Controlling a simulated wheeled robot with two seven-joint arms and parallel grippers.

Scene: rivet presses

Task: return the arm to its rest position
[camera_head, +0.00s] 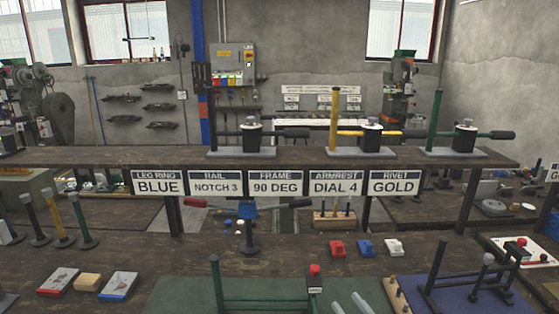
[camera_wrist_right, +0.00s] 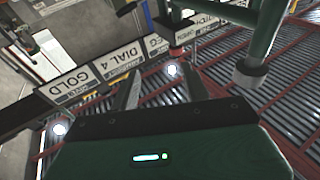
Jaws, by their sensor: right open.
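My right gripper (camera_head: 350,304) shows only as two pale fingertips at the bottom edge of the head view, over the front bench. In the right wrist view, its two grey fingers (camera_wrist_right: 163,88) stand apart with nothing between them. A green tube frame (camera_head: 265,299) lies just left of the fingertips in the head view. Thick green tubes (camera_wrist_right: 263,35) with a grey collar show close by at the upper right of the wrist view. The rest of my right arm is out of the head view. My left gripper is in neither view.
A dark wooden shelf (camera_head: 80,157) carries several small presses and the spec signs (camera_head: 276,182). On the front bench (camera_head: 180,260) lie coloured blocks (camera_head: 366,247) and boxes (camera_head: 118,286). A black frame (camera_head: 432,277) stands on a blue mat at right.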

